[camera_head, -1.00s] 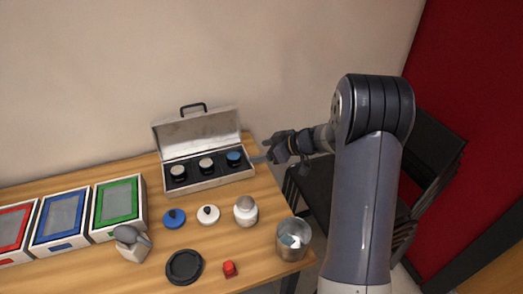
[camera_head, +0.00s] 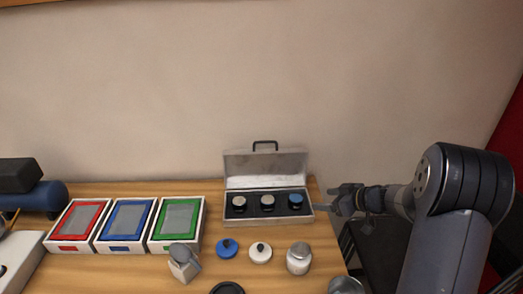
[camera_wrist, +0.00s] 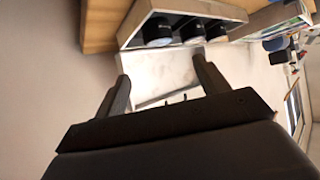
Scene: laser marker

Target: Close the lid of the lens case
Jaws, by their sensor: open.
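The lens case (camera_head: 270,215) is a silvery box at the back right of the table. Its lid (camera_head: 265,164) stands open, tilted up at the back, with a dark handle (camera_head: 265,143) on its top edge. Three round lenses sit in its dark insert, two with pale tops and one with a blue top (camera_head: 296,199). My gripper (camera_head: 335,203) is just right of the case, apart from the lid, with nothing in its jaws. In the wrist view the open fingers (camera_wrist: 160,85) point towards the lid (camera_wrist: 165,72) and the case rim (camera_wrist: 190,10).
Red, blue and green framed boxes (camera_head: 126,222) stand left of the case. In front are a blue knobbed disc (camera_head: 228,248), a white one (camera_head: 260,252) and a white jar (camera_head: 299,258). A metal cup (camera_head: 345,285) stands at the front right. The wall is behind.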

